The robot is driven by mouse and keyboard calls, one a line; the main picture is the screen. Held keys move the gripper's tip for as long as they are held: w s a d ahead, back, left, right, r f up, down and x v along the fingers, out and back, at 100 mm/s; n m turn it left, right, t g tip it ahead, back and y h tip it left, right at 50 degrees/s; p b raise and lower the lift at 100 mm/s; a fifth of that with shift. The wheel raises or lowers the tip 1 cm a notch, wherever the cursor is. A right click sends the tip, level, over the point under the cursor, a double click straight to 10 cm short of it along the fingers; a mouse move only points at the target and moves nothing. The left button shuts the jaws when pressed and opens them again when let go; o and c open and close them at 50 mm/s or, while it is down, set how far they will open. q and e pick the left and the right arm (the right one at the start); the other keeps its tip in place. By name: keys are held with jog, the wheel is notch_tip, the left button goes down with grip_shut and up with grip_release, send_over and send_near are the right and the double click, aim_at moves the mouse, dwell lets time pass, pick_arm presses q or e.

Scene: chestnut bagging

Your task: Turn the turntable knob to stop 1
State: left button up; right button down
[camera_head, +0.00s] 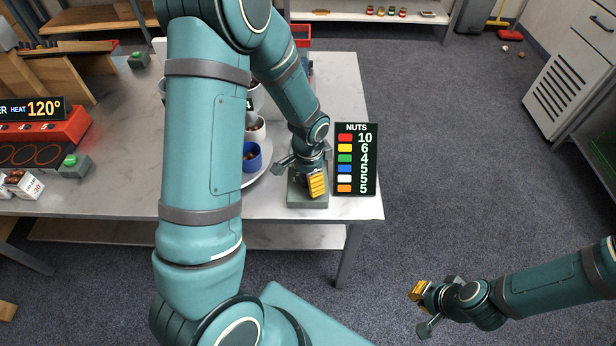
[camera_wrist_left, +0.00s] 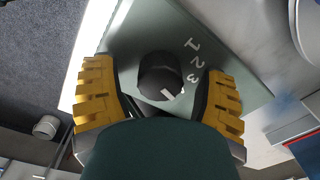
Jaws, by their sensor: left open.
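The knob (camera_wrist_left: 158,72) is black and round, on a grey-green box (camera_wrist_left: 245,88) marked 1, 2 and 3. Its white pointer mark lies on the lower right side in the left wrist view, not clearly against any number. My left gripper (camera_wrist_left: 160,102) is open, with one yellow finger on each side of the knob; contact is unclear. In the head view my left gripper (camera_head: 317,184) is over the box (camera_head: 300,201) and hides the knob. The turntable (camera_head: 253,179) shows partly behind my arm. My right gripper (camera_head: 424,307) hangs over the floor, away from the table.
A blue cup (camera_head: 252,158) and white cups stand on the turntable. A NUTS sign (camera_head: 356,160) stands right of the box near the table's edge. A red heater (camera_head: 45,130) is at the left. Open floor lies right of the table.

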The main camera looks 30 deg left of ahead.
pick_arm(q)
jog(key=c, duration=1.2)
jog(key=shift+c, duration=0.2)
jog(key=shift+n, duration=0.3)
jog(key=n, duration=0.8)
jog(key=shift+p, duration=0.35)
jog(key=n+p, duration=0.2)
jog(key=n, duration=0.4)
jog(key=shift+n+p, duration=0.9)
jog(key=shift+n, duration=0.7)
